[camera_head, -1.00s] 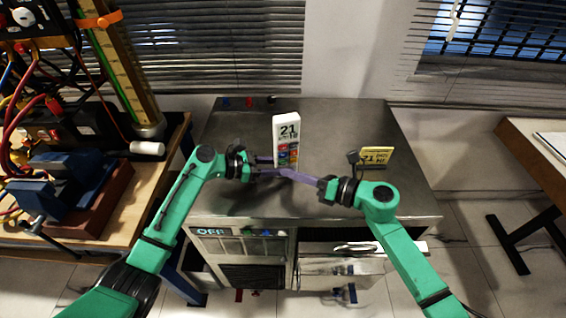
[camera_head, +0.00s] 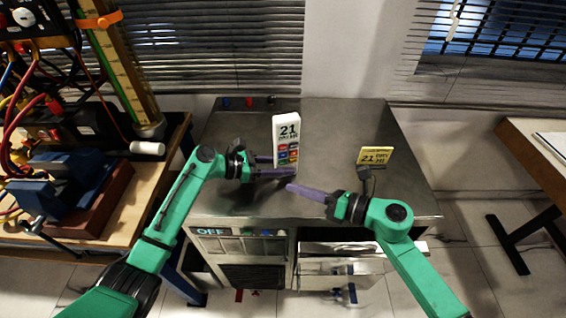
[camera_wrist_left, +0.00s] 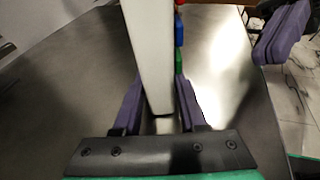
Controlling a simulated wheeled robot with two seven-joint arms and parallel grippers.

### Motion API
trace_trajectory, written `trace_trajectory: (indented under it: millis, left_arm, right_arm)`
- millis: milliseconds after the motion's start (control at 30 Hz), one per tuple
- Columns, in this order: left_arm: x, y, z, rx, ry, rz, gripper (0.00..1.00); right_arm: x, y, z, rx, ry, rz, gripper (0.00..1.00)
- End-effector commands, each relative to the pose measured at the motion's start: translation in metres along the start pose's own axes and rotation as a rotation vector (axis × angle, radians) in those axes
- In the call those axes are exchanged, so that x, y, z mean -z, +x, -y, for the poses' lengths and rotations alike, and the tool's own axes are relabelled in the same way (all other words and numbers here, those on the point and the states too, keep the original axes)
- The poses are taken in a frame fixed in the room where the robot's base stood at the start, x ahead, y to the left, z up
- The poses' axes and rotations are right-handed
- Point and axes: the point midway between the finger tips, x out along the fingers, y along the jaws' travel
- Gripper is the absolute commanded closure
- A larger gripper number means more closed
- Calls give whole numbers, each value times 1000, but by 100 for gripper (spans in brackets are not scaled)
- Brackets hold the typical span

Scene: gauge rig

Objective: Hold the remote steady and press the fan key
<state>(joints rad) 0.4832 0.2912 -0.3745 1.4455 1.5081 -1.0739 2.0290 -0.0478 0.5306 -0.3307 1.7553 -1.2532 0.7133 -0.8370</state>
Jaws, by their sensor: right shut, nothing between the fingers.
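The white remote (camera_head: 285,130) stands upright on the metal cabinet top, showing 21 with small lettering and several coloured keys (camera_head: 287,152). Its edge (camera_wrist_left: 150,50) fills the middle of the left wrist view, with red, blue and green keys on its right side. My left gripper (camera_head: 274,168) has one finger on the front and one behind the remote's lower end, and appears shut on it. My right gripper (camera_head: 291,188) is shut and empty, in front of the remote and apart from it. Its purple fingers (camera_wrist_left: 283,35) show at upper right in the left wrist view.
The cabinet front bears an OFF label (camera_head: 211,231). A cluttered wooden bench (camera_head: 150,185) is at left, another table (camera_head: 540,140) at right.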

Motion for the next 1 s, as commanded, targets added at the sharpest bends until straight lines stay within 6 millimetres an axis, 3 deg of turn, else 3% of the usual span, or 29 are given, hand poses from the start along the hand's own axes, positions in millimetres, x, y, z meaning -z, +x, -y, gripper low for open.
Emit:
trace_trajectory:
  millis: [33, 67, 367, 467, 800, 1000]
  left_arm:
    - [0, 0, 0, 0, 0, 1, 36]
    - [0, 0, 0, 0, 0, 1, 28]
    - [0, -1, 0, 0, 0, 0, 28]
    - [0, -10, 0, -2, 0, 0, 28]
    - [1, -95, 0, -2, 1, -4, 28]
    - [0, -119, 0, 1, 0, 0, 28]
  right_arm:
    - [0, 0, 0, 0, 0, 0, 100]
    - [0, 0, 0, 0, 0, 0, 100]
    - [0, 0, 0, 0, 0, 0, 100]
    - [0, 0, 0, 0, 0, 0, 100]
    - [0, 0, 0, 0, 0, 0, 100]
    - [0, 0, 0, 0, 0, 0, 100]
